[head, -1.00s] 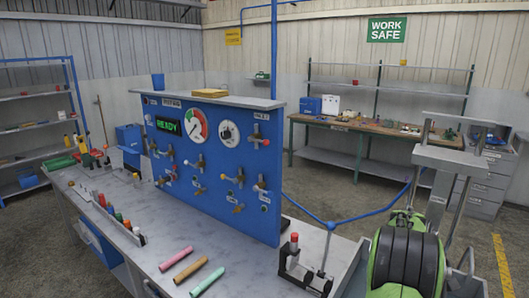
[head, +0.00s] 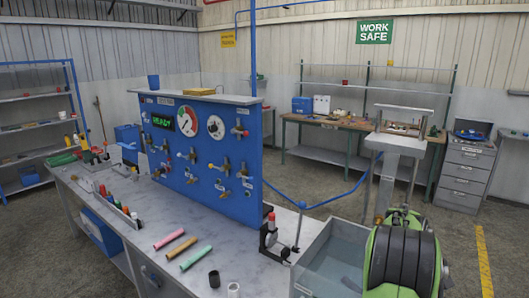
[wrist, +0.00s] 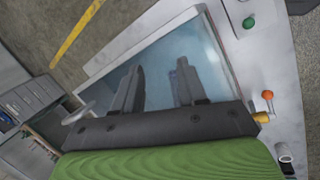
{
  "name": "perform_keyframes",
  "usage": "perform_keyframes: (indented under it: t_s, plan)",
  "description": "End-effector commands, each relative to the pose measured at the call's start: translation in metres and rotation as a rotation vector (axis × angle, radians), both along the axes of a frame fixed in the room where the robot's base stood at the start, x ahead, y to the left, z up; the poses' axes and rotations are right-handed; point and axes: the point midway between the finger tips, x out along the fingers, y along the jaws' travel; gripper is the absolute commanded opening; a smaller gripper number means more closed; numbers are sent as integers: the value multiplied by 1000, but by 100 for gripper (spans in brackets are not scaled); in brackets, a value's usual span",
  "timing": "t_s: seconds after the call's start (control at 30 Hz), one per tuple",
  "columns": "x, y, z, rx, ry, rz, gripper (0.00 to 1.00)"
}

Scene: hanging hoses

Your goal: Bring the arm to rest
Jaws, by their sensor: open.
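My gripper (wrist: 157,85) shows in the wrist view with its two dark fingers apart and nothing between them. It hangs over the light grey bin (wrist: 213,42), with the bluish inside of the bin beyond the fingertips. In the head view the same bin (head: 310,262) stands at the right end of the bench. My green and black arm (head: 402,262) fills the lower right of the head view and hides part of the bin. The fingers cannot be made out there.
The bench (head: 130,215) carries a blue gauge panel (head: 215,165), pink, tan and green tubes (head: 182,248), and a small red-topped clamp (head: 270,236). A grey stand (head: 395,146) rises behind my arm. A drawer cabinet (head: 465,175) stands at the right. The floor by the yellow line (head: 484,262) is clear.

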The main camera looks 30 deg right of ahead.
Motion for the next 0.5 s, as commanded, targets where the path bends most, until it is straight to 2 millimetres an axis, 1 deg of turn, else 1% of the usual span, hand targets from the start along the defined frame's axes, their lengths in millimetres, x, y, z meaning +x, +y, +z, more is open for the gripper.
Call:
perform_keyframes:
  t_s: [0.27, 0.37, 0.47, 0.5]
  plan:
    - [28, 43, 21, -6, -83, -2, 41]
    - [39, 67, 31, -3, -126, -2, 41]
    - [50, 99, 42, 3, -180, -2, 41]
    - [55, 114, 47, 7, -203, -1, 41]
